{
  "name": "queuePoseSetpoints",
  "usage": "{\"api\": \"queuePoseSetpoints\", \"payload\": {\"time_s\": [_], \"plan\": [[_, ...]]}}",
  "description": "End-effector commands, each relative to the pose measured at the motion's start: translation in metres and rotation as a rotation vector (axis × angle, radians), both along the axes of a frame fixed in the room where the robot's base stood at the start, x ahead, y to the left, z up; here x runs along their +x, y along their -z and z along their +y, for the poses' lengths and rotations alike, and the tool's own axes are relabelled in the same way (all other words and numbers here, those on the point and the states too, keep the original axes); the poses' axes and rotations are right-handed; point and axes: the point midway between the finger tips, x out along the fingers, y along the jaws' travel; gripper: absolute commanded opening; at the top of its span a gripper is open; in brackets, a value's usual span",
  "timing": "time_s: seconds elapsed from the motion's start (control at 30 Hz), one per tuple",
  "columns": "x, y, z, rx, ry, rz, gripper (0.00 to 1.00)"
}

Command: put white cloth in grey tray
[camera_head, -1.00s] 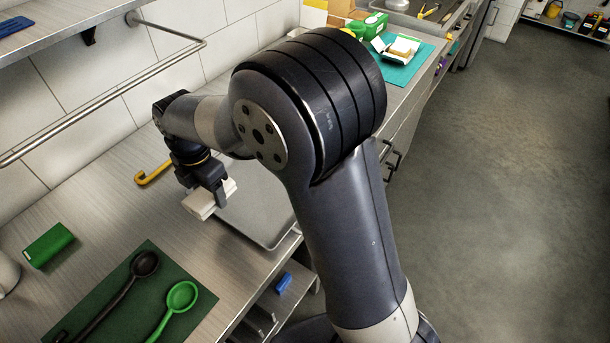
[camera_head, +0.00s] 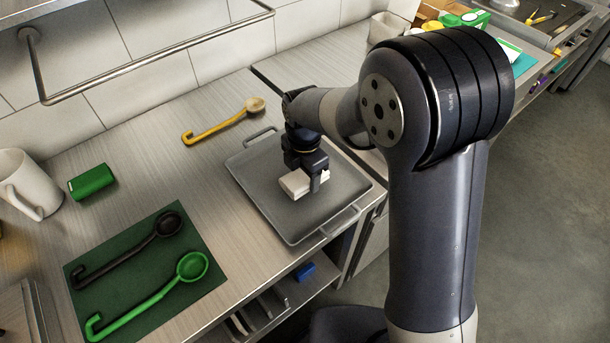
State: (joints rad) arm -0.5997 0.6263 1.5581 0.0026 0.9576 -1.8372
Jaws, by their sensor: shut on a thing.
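The white cloth (camera_head: 294,185) is a small folded block in my gripper (camera_head: 316,183), which is shut on it. The cloth is over the middle of the grey tray (camera_head: 290,226). It is low over the tray floor; I cannot tell whether it touches. The grey tray is a flat rectangle with low rims and a handle at each end, lying on the steel counter. My gripper and wrist hide part of the tray's far side.
A yellow ladle (camera_head: 222,124) lies behind the tray to the left. A green mat (camera_head: 160,243) holds a black ladle (camera_head: 128,250) and a green ladle (camera_head: 150,298). A green block (camera_head: 92,182) and a white mug (camera_head: 30,187) stand at left. A wall rail (camera_head: 160,61) runs behind.

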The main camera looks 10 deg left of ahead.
Motion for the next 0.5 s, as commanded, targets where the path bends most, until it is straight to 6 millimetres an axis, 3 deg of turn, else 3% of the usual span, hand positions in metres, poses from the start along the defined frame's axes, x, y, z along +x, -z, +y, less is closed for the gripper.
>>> {"api": "queuePoseSetpoints", "payload": {"time_s": [0.13,0.5], "plan": [[0.0,0.016,0.0,-0.001,0.0,0.002,0.41],[0.0,0.022,0.0,0.0,0.0,0.0,0.41]]}}
